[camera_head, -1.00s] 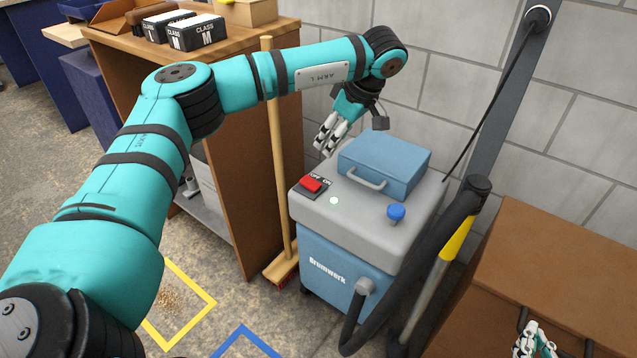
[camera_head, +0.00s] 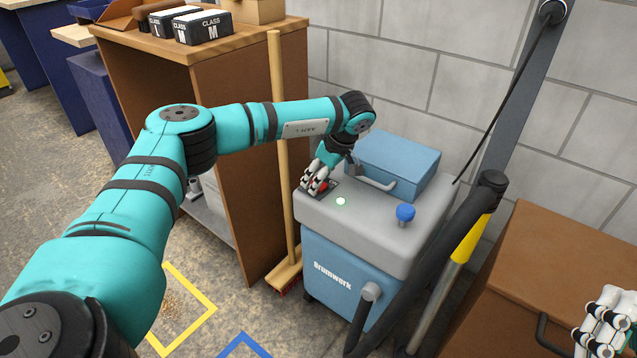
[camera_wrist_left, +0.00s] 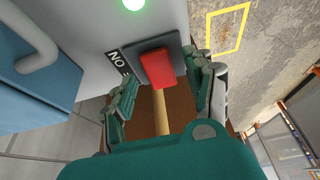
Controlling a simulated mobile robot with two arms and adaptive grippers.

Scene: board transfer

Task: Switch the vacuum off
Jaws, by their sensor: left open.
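The vacuum (camera_head: 345,225) is a blue and grey unit standing against the wall. Its red rocker switch (camera_wrist_left: 158,68) sits on a dark plate at the top corner, with an ON label (camera_wrist_left: 117,60) beside it. A round green light (camera_head: 340,201) glows near the switch; it also shows in the left wrist view (camera_wrist_left: 130,4). My left gripper (camera_head: 316,183) is open right over the switch, its fingers on either side of it in the wrist view; contact is unclear. It hides most of the switch in the head view. My right gripper (camera_head: 606,320) is at the lower right, away from the vacuum.
A blue box with a handle (camera_head: 398,165) sits on the vacuum, beside a blue knob (camera_head: 405,213). A broom (camera_head: 280,150) leans by the brown shelf (camera_head: 235,200). A black hose (camera_head: 440,260) runs right of the vacuum. A brown cabinet (camera_head: 535,260) is at the right.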

